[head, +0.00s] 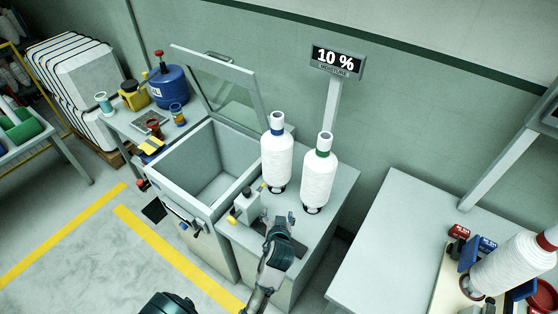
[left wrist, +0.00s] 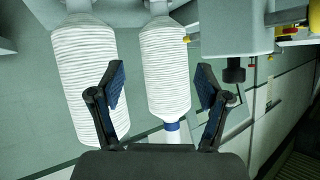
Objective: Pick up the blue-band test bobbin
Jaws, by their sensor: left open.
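The blue-band test bobbin (head: 276,158) is a white wound bobbin with a blue band near its top. It stands upright on the grey cabinet top, left of a similar green-band bobbin (head: 319,182). My left gripper (head: 280,222) is open and empty, in front of and below the two bobbins in the head view. In the left wrist view, the blue-band bobbin (left wrist: 166,75) appears inverted between the two open fingers (left wrist: 162,88), apart from them. The other white bobbin (left wrist: 88,80) shows at left there, partly behind one finger. My right gripper is not in view.
An open bin (head: 207,165) with a raised glass lid adjoins the cabinet at left. A small grey device (head: 246,206) stands close left of my gripper. A separate table (head: 390,235) at right holds a red-band bobbin (head: 515,262).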

